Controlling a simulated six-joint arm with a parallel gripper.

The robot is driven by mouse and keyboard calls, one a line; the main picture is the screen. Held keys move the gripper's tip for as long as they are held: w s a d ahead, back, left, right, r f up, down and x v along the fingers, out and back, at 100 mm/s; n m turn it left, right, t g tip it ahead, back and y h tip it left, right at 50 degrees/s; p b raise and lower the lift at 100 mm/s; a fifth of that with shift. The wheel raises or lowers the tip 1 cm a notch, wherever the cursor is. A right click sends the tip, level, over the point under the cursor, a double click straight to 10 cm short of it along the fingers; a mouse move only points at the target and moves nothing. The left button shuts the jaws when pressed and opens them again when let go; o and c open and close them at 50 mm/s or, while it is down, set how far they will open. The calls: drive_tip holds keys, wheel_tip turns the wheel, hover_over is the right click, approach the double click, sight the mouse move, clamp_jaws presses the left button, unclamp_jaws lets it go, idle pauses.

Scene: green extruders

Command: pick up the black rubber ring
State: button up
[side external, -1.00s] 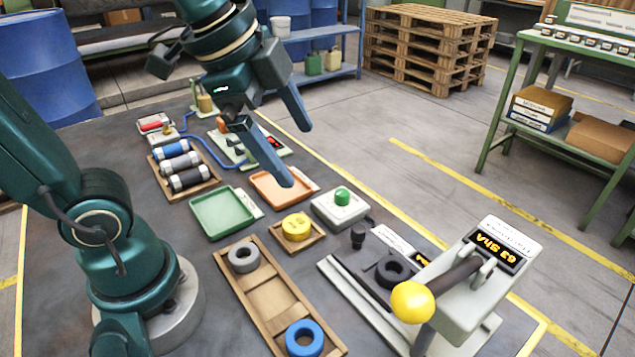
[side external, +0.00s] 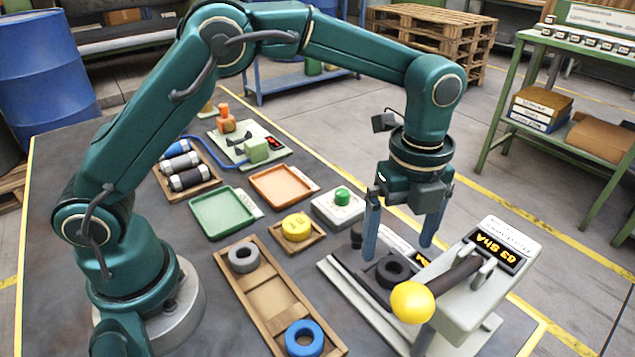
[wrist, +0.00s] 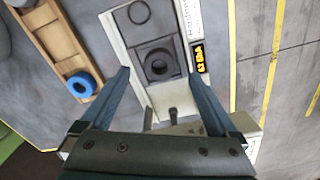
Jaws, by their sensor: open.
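The black rubber ring (side external: 392,271) lies flat on the dark plate of the hardness tester (side external: 375,318), left of the tester's yellow-knobbed lever. In the wrist view the ring (wrist: 158,65) shows ahead of and between my fingertips, with nothing covering it. My gripper (side external: 400,252) is open and empty, pointing down above the ring. Its two blue fingers are apart, one to each side of the ring in the picture. I cannot tell the exact height of the fingertips above it.
The tester's lever with a yellow knob (side external: 412,302) and its display (side external: 497,250) stand close right of the ring. A wooden tray (side external: 268,299) holds a grey ring (side external: 243,258) and a blue ring (side external: 304,338). A green-button box (side external: 340,207) stands behind.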

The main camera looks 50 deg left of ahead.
sight(394, 259)
drive_tip(key=shift+f, duration=2.25)
drive_tip(key=c, duration=1.4)
